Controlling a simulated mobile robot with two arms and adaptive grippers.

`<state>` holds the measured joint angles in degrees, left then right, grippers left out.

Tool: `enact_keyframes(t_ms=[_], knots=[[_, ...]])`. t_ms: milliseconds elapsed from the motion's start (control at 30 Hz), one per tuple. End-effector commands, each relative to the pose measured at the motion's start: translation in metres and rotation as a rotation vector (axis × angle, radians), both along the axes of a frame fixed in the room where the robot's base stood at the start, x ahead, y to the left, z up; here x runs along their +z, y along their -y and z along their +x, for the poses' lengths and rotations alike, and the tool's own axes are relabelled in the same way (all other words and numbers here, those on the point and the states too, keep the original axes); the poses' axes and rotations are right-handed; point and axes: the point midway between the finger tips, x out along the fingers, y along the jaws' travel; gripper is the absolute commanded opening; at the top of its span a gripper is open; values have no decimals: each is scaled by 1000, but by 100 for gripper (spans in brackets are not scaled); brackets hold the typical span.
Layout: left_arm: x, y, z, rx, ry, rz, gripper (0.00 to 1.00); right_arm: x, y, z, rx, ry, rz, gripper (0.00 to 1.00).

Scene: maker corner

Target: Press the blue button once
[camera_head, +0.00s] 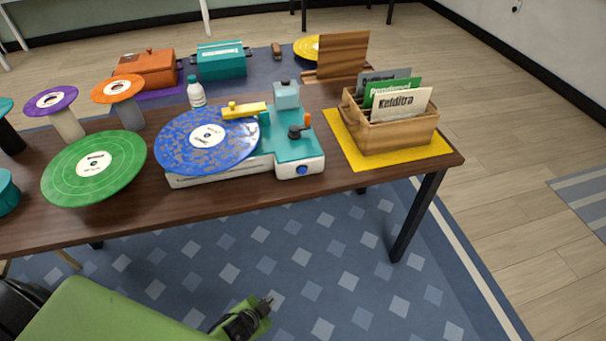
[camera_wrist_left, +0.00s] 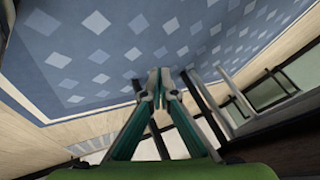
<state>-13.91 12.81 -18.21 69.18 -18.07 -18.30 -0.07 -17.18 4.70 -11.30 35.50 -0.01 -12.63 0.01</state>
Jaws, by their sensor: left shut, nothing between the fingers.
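The blue button (camera_head: 302,170) is a small round knob on the front face of the white and teal record player (camera_head: 299,150), near its right corner. A blue speckled record (camera_head: 185,150) lies on the player. My left gripper (camera_head: 266,303) is low in front of the table, over the blue rug, well below and apart from the button. Its fingers are shut and empty. In the left wrist view the closed fingertips (camera_wrist_left: 160,75) point toward the rug and table legs; the button is not in that view. My right gripper is not in view.
The brown table (camera_head: 350,182) has a front edge just below the player. A wooden card box (camera_head: 400,135) stands on a yellow mat (camera_head: 430,158) to the right. A green record (camera_head: 70,180) and a white bottle (camera_head: 196,95) are left. The rug (camera_head: 330,260) is clear.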

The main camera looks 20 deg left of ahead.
Motion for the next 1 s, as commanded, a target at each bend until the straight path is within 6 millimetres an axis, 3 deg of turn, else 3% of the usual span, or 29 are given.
enact_keyframes(t_ms=[33,200,333,500,600,700,1000], knots=[[25,6,27,-43,68,20,0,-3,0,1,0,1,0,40],[119,30,98,-172,287,95,0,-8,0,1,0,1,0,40],[195,51,133,-251,451,151,0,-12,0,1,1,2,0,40],[278,74,152,-319,620,205,0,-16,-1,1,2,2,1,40],[309,83,155,-340,681,222,0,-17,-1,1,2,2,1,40],[325,87,156,-349,713,232,0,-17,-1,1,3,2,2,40],[331,88,156,-352,725,235,0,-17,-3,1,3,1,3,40]])
